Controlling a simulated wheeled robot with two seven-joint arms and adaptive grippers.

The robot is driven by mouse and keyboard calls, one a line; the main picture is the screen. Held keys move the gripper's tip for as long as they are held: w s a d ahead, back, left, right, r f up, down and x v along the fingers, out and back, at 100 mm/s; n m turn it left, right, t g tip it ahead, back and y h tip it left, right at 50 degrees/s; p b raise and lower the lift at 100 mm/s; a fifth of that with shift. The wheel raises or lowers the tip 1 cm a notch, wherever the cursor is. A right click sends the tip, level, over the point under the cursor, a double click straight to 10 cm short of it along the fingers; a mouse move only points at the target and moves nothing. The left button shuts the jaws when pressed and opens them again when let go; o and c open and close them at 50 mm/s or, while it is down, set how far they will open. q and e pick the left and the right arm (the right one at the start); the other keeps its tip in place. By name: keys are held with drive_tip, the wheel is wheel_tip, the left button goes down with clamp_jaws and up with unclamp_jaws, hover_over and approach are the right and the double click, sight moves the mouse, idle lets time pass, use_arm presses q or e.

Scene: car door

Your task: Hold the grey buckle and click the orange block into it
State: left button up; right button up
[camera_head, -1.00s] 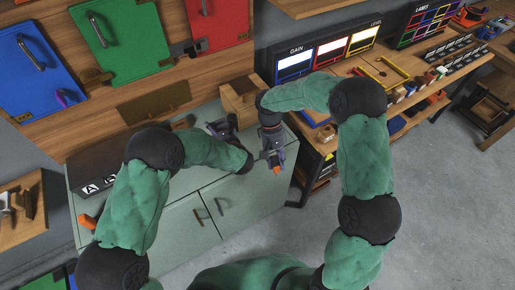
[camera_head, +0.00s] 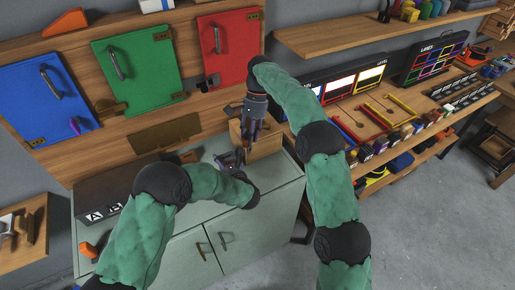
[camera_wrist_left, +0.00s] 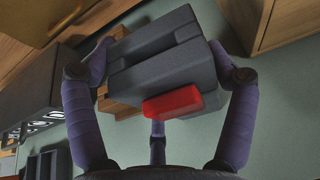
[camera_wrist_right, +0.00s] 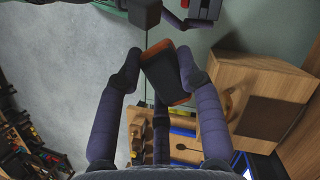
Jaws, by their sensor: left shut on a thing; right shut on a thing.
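The grey buckle (camera_wrist_left: 160,65), a ribbed dark grey body with a red button, is gripped between the fingers of my left gripper (camera_wrist_left: 158,95). In the head view my left gripper (camera_head: 230,160) is low over the green cabinet top, and the buckle is too small there to make out clearly. My right gripper (camera_wrist_right: 160,75) is shut on the orange block (camera_wrist_right: 166,72), whose visible face is dark with orange edges. In the head view my right gripper (camera_head: 251,128) points down, just above and right of the left one. Block and buckle are apart.
A wooden box (camera_head: 266,143) stands on the green cabinet (camera_head: 265,195) close beside my right gripper. A black box with letter tiles (camera_head: 100,207) is at the cabinet's left. Coloured door panels (camera_head: 137,68) hang behind. A shelf bench is at the right.

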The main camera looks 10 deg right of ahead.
drive_tip(key=a+r+m+t+y, duration=0.1)
drive_tip(key=a+r+m+t, duration=0.1)
drive_tip(key=a+r+m, duration=0.5)
drive_tip(key=shift+a+t+y, duration=0.3)
drive_tip(key=shift+a+y, duration=0.1)
drive_tip(key=shift+a, duration=0.4)
drive_tip(key=shift+f, duration=0.2)
hover_over(222, 160)
drive_tip(key=d, duration=0.2)
drive_tip(key=shift+w+f, duration=0.2)
drive_tip(key=shift+f, duration=1.2)
drive_tip(key=shift+w+f, duration=0.2)
drive_tip(key=shift+f, duration=1.15)
drive_tip(key=shift+f, duration=3.1)
drive_tip(key=o, duration=1.2)
drive_tip(key=shift+o, duration=0.2)
drive_tip(key=shift+r, duration=0.1)
drive_tip(key=v, duration=1.1)
drive_tip(key=shift+d+r, duration=0.25)
drive_tip(key=shift+r, duration=0.1)
